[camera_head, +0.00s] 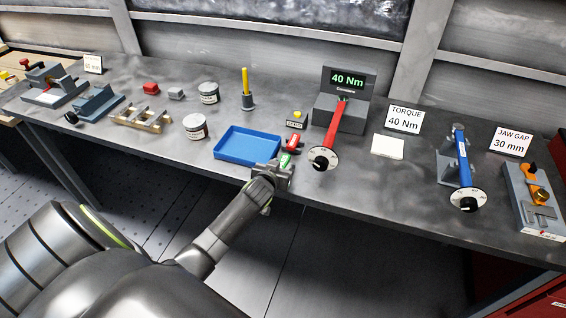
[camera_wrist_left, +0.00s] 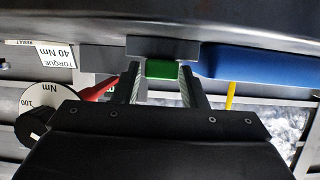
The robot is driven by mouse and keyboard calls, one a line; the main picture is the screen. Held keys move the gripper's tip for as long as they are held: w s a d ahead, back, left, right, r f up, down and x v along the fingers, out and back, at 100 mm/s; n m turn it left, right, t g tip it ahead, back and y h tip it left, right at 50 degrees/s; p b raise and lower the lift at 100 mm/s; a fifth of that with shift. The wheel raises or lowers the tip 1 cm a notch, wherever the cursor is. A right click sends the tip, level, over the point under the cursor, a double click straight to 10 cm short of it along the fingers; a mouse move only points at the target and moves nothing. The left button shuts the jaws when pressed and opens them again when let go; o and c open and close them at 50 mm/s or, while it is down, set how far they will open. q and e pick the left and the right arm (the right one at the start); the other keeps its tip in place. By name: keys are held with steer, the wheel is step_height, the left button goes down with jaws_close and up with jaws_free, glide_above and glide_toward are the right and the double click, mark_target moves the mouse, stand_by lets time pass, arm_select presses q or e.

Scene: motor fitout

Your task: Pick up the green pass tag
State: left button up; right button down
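The green pass tag (camera_head: 285,161) is near the front edge of the bench, just right of the blue tray. In the left wrist view the green tag (camera_wrist_left: 160,69) shows as a green block between the two fingers. My left gripper (camera_head: 275,170) reaches in from the front at the tag. In the wrist view the left gripper (camera_wrist_left: 163,84) is open, its fingers on either side of the tag with small gaps visible. The tag's underside and its support are partly hidden by the gripper. My right gripper is not in view.
A red tag (camera_head: 292,142) lies just behind the green one. The blue tray (camera_head: 248,143) is close on the left. A red-handled torque wrench (camera_head: 331,138) with its tester (camera_head: 341,112) stands close on the right. A yellow button box (camera_head: 297,119) is behind.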

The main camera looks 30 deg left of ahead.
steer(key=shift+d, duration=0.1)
arm_select(q)
steer(key=c, duration=0.7)
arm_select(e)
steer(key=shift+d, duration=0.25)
